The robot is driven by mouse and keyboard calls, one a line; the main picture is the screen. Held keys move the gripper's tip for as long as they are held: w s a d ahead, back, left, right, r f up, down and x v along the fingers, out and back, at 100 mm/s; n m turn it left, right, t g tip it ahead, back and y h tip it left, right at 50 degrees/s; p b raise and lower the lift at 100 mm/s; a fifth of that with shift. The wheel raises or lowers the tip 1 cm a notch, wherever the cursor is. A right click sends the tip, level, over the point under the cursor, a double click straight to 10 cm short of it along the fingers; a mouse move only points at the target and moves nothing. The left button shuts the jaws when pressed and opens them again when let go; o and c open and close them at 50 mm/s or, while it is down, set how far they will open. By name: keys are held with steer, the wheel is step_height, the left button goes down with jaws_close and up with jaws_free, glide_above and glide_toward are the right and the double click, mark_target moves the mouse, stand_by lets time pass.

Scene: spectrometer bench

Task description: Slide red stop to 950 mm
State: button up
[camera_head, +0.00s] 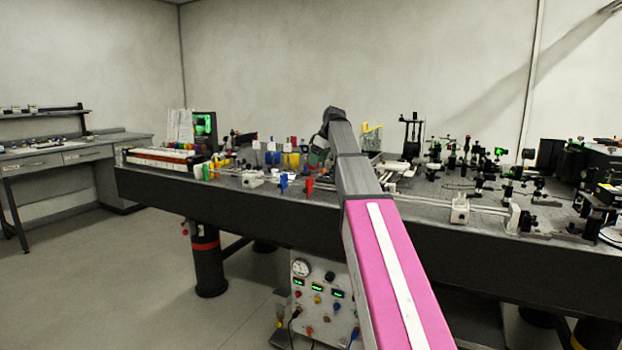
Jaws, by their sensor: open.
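A small red piece (309,184), which looks like the red stop, stands near the front edge of the bench, left of my arm. A similar blue piece (283,183) stands a little to its left. A pale rail (425,200) runs along the front of the bench and passes behind my arm. Its scale marks are too small to read, so I cannot tell the stop's position in millimetres. My arm reaches over the bench and bends down at its dark far joint. I cannot make out my gripper; the arm and the clutter hide it.
The dark bench (250,207) is crowded. Coloured holders (291,160) stand behind the red piece, and a white carriage (460,208) sits on the rail at right. Black optics fill the right side. A control panel (323,297) stands below. The floor at left is clear.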

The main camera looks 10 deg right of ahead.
mark_target(310, 178)
steer(key=x, duration=0.8)
steer(key=shift+a+f, duration=0.1)
steer(key=shift+f, duration=0.15)
